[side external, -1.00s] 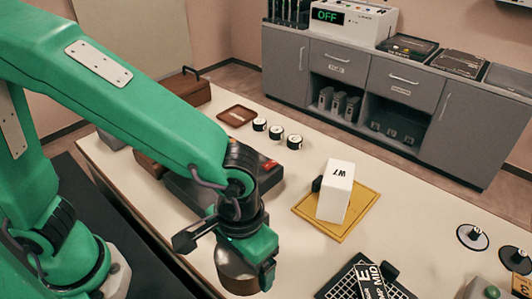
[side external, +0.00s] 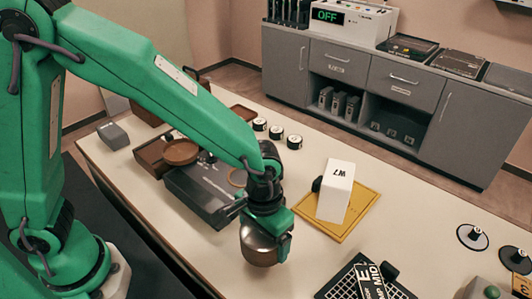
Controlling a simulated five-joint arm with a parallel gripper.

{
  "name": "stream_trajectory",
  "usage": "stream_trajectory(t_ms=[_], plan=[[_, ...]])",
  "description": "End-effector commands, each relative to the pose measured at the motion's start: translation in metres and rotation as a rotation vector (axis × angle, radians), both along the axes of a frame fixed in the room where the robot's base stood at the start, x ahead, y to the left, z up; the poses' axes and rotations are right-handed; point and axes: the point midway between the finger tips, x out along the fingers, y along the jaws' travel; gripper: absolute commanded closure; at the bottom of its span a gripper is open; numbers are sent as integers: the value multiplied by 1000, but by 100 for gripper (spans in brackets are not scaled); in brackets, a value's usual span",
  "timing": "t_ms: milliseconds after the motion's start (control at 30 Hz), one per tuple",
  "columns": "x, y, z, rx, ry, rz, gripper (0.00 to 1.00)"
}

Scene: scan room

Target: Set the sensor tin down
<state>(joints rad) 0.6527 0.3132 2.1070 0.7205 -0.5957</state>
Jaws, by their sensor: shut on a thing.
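My gripper (side external: 268,238) is at the middle of the table in the side external view, pointing down. It is shut on a round, dark metallic tin (side external: 257,252), which I take to be the sensor tin. The green jaw hides part of the tin's right side. The tin is over the bare pale table (side external: 330,262), left of the yellow mat. I cannot tell whether its bottom touches the table.
A white block (side external: 336,190) marked W7 stands on the yellow mat (side external: 352,230) to the right. A dark flat case (side external: 196,192) lies close on the left. A black grid tray (side external: 335,287) is at the front right. Several small cylinders (side external: 276,132) stand behind.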

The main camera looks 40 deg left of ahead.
Motion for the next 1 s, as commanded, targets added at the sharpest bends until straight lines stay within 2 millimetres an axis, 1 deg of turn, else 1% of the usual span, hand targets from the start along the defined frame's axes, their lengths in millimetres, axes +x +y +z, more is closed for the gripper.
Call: stream_trajectory(t_ms=[200, 300, 800, 833, 900, 1000], plan=[[-1, 0, -24, 2, 3, 0, 43], [-1, 0, -32, 2, 3, 0, 43], [-1, 0, -38, 1, 1, 0, 43], [-1, 0, -38, 1, 1, 0, 11], [-1, 0, -38, 1, 1, 0, 0], [-1, 0, -38, 1, 1, 0, 0]])
